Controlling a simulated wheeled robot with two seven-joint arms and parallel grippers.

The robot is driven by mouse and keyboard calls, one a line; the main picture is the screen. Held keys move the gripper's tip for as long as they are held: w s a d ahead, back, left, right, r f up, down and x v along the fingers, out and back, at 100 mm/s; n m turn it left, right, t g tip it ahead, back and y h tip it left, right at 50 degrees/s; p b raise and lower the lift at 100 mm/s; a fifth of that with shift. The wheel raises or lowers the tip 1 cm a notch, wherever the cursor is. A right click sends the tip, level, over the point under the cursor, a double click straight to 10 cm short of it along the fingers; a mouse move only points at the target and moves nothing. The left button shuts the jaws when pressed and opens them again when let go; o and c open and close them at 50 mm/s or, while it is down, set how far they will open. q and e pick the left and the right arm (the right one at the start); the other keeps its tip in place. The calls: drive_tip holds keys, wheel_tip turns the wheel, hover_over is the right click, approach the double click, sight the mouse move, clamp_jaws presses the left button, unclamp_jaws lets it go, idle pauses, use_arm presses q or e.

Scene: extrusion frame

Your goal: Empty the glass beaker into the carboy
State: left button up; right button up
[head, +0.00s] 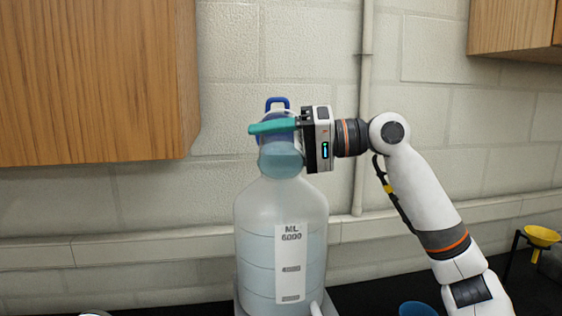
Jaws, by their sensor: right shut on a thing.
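The carboy (258,225) is a large translucent bottle with a white label, standing upright in the middle of the head view. A blue part with a loop handle (277,102) shows at its top. My right gripper (272,127) is at the height of the carboy's neck, its teal finger reaching left across the blue part. It is shut on what looks like the glass beaker (281,160), which is clear with bluish liquid and overlaps the neck in the picture. Its rim is hard to make out, and I cannot tell whether it touches the carboy. My left gripper is out of view.
A blue cup (418,308) is at the bottom edge, right of the carboy. A yellow funnel (543,236) sits in a dark stand at the far right. Wooden cabinets (95,80) hang at upper left and upper right. A pipe (362,180) runs down the wall behind.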

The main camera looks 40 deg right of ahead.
drive_tip(key=shift+r+m, duration=0.25)
drive_tip(key=shift+m, duration=0.05)
drive_tip(key=shift+w+d+f+m, duration=0.15)
drive_tip(key=shift+f+m, duration=0.2)
drive_tip(key=shift+m, duration=0.45)
idle(0.8)
drive_tip(key=shift+w+d+r+m+g+y+p, duration=0.4)
drive_tip(key=shift+m+p, duration=0.4)
drive_tip(key=shift+p, duration=0.65)
drive_tip(key=shift+w+d+r+m+p, duration=0.15)
drive_tip(key=shift+w+r+m+p, duration=0.2)
drive_tip(key=shift+m+p, duration=0.35)
